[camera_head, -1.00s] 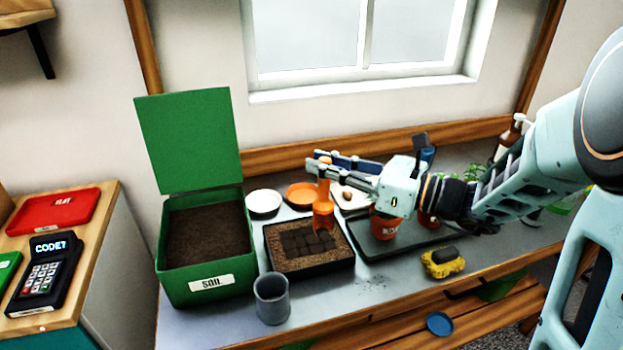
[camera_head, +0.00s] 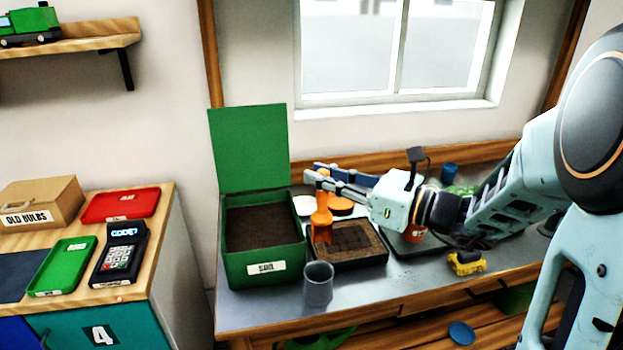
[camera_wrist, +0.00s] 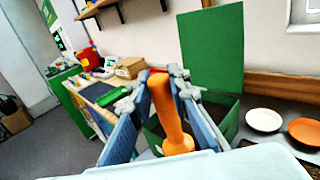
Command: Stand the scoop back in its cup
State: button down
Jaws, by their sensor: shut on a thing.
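The orange scoop (camera_head: 322,217) is held upright by its handle in my gripper (camera_head: 324,178), which is shut on it. In the head view it hangs over the left end of the soil tray, close to the soil box. The wrist view shows the scoop (camera_wrist: 168,115) between my two blue-grey fingers (camera_wrist: 158,85), its wider end downward. The grey cup (camera_head: 318,285) stands upright on the bench in front of the tray, below and nearer than the scoop. I cannot see the cup in the wrist view.
The green soil box (camera_head: 265,265) with raised lid stands left of the cup. The dark tray (camera_head: 355,262) of soil lies behind the cup. A yellow sponge (camera_head: 467,263) lies to the right. The bench front (camera_head: 370,295) right of the cup is clear.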

aim_at(324, 211)
jog(key=shift+s+a+r, duration=0.1)
jog(key=shift+s+a, duration=0.1)
jog(key=shift+s, duration=0.05)
notch_tip(324, 211, down, 6)
jog(key=b, duration=0.5)
jog(key=shift+f, duration=0.2)
dwell(1.4)
jog(key=shift+f, duration=0.35)
jog(key=shift+f+b, duration=0.25)
jog(key=shift+b, duration=0.15)
jog(key=shift+f, duration=0.4)
jog(key=shift+f+b, duration=0.1)
jog(key=shift+b, duration=0.2)
dwell(0.3)
